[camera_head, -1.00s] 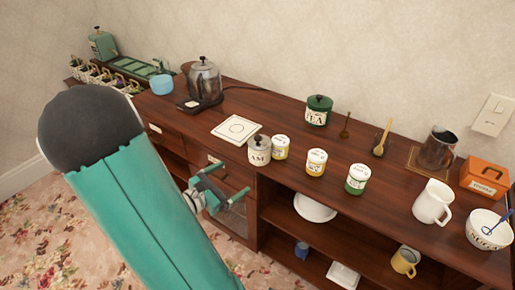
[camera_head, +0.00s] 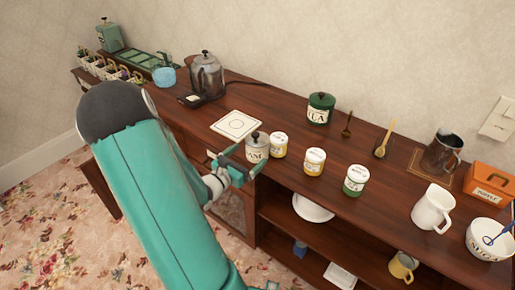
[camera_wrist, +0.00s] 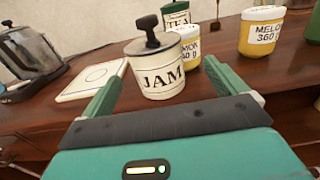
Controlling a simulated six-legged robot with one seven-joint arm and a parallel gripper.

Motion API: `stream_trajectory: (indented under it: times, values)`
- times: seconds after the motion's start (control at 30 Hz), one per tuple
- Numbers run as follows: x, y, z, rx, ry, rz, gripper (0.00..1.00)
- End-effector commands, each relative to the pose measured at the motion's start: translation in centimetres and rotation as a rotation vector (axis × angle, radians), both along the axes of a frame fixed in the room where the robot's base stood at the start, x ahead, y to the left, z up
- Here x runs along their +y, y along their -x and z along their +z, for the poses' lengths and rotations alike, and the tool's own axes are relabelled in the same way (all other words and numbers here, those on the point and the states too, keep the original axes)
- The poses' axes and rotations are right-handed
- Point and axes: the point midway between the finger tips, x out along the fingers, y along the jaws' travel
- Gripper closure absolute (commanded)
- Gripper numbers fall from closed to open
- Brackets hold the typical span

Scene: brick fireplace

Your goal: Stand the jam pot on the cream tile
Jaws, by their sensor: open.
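The jam pot (camera_head: 257,146) is a cream pot with a grey lid, a dark knob and the word JAM. It stands upright near the front edge of the wooden sideboard. In the wrist view the jam pot (camera_wrist: 156,72) shows large, between and just beyond my fingers. My gripper (camera_head: 240,160) is open in front of it, with one green finger towards each side; the wrist view shows the gripper (camera_wrist: 163,88) too. I cannot tell whether a finger touches the pot. The cream tile (camera_head: 236,124) lies flat and bare left of and behind the pot; it also shows in the wrist view (camera_wrist: 92,82).
More jars (camera_head: 314,162) and a green tea canister (camera_head: 319,108) stand further right. A kettle (camera_head: 207,74) stands beyond the tile. Open shelves (camera_head: 290,232) lie below the top.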

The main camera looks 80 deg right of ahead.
Motion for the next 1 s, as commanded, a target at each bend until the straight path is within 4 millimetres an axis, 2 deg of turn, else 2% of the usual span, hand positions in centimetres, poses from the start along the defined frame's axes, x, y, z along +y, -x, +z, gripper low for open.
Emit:
stream_trajectory:
  times: [0.4,0.67,1.0]
  values:
    - [-5.1,1.6,-0.1,-0.001,0.001,0.0,0.03]
    - [-5.3,1.6,-0.1,0.0,0.001,0.002,0.05]
    - [-5.3,1.6,0.0,0.0,0.002,0.001,0.72]
